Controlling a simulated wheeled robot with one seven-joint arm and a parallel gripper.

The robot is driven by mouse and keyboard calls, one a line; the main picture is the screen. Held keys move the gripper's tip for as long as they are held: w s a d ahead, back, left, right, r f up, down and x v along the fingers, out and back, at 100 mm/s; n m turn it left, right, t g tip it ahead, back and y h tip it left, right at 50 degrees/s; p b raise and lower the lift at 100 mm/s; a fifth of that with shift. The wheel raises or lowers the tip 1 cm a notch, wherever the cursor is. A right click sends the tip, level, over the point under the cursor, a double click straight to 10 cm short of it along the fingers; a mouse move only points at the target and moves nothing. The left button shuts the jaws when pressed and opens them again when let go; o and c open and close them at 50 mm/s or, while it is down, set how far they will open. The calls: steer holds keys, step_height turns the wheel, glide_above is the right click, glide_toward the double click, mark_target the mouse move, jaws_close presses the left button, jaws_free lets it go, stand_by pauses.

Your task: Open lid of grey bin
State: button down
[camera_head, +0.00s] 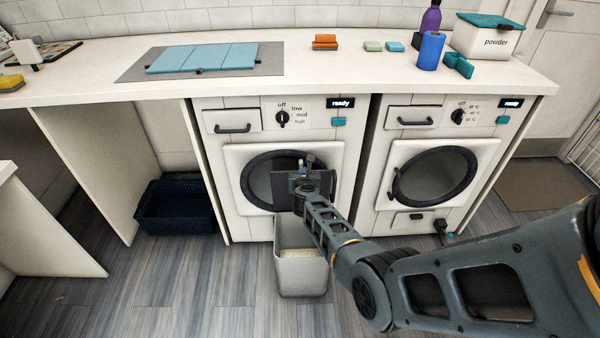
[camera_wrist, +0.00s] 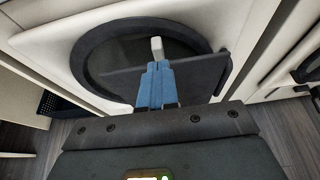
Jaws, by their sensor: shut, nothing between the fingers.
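The grey bin (camera_head: 302,278) stands on the floor in front of the left washing machine. Its top shows open, with a pale interior in view, partly hidden by my arm. A dark flat panel, which looks like the bin's lid (camera_head: 287,188), stands raised above the bin's back side, in front of the round washer door. The panel also shows in the wrist view (camera_wrist: 120,82). My gripper (camera_head: 308,163) is shut and empty, in front of the panel in the head view. In the wrist view its blue fingers (camera_wrist: 157,75) overlap the panel; I cannot tell whether they touch.
The left washer (camera_head: 235,180) is close behind the bin, and a second washer (camera_head: 440,160) stands to the right. A dark blue basket (camera_head: 175,207) sits under the counter (camera_head: 90,70) at left. The floor left of the bin is clear.

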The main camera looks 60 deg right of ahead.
steer(key=s+a+r+p, duration=0.4)
steer(key=a+r+p, duration=0.1)
steer(key=r+p, duration=0.2)
steer(key=shift+s+a, duration=0.15)
steer(key=shift+a, duration=0.25)
stand_by(0.4)
steer(key=s+a+r+n+t+y, duration=0.2)
steer(key=s+a+r+n+t, duration=0.15)
steer(key=s+a+n, duration=0.65)
steer(key=s+a+r+n+t+y, duration=0.25)
steer(key=s+a+r+n, duration=0.35)
steer(key=s+n, duration=0.75)
steer(key=s+a+r+n+y, duration=0.3)
steer(key=s+a+r+n, duration=0.4)
steer(key=n, duration=0.4)
steer(key=s+a+r+n+y, duration=0.3)
steer(key=s+a+r+n, duration=0.4)
steer(key=a+r+n, duration=0.3)
steer(key=shift+a+n, duration=0.3)
steer(key=shift+n, duration=0.75)
